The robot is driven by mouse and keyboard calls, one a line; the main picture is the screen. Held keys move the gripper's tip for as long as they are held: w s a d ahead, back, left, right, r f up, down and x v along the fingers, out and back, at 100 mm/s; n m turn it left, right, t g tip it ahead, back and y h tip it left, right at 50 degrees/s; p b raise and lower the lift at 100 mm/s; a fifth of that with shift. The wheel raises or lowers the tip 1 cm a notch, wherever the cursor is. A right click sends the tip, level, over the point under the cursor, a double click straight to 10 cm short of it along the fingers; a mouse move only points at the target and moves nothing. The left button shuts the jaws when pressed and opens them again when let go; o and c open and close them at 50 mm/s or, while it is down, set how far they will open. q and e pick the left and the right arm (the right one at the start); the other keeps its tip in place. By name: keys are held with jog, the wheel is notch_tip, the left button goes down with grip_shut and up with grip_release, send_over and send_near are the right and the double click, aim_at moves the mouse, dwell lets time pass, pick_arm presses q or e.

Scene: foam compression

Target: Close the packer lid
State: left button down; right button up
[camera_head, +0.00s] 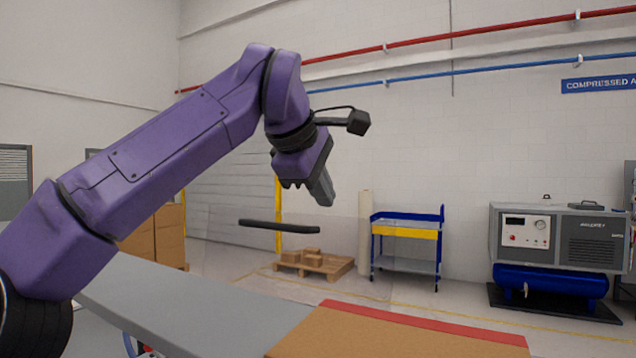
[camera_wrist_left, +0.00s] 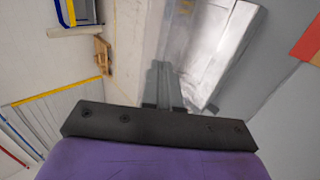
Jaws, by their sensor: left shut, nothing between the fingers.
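The packer lid (camera_head: 235,262) shows as a faint see-through panel, raised above the grey top of the packer (camera_head: 200,305). A dark bar handle (camera_head: 279,226) runs along its upper part. My left gripper (camera_head: 322,193) is shut and empty, pointing down just above and right of the handle's right end, apparently apart from it. In the left wrist view, the shut fingers (camera_wrist_left: 166,88) have nothing between them. A wrinkled silvery package (camera_wrist_left: 208,48) lies beyond them. My right gripper is not in view.
A brown board with a red edge strip (camera_head: 420,328) lies at the front right. A blue cart (camera_head: 407,250), a pallet with small boxes (camera_head: 313,264) and a compressor (camera_head: 560,240) stand farther back. The floor between is clear.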

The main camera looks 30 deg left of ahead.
aim_at(343, 217)
pick_arm(q)
jog(key=w+f, duration=0.1)
jog(key=w, duration=0.1)
jog(key=w+f+p, duration=0.1)
jog(key=w, duration=0.1)
jog(key=w+f, duration=0.1)
jog(key=w, duration=0.1)
jog(key=shift+w+f, duration=0.25)
jog(key=shift+f, duration=0.15)
jog(key=shift+w+f, duration=0.15)
jog(key=shift+w, duration=0.2)
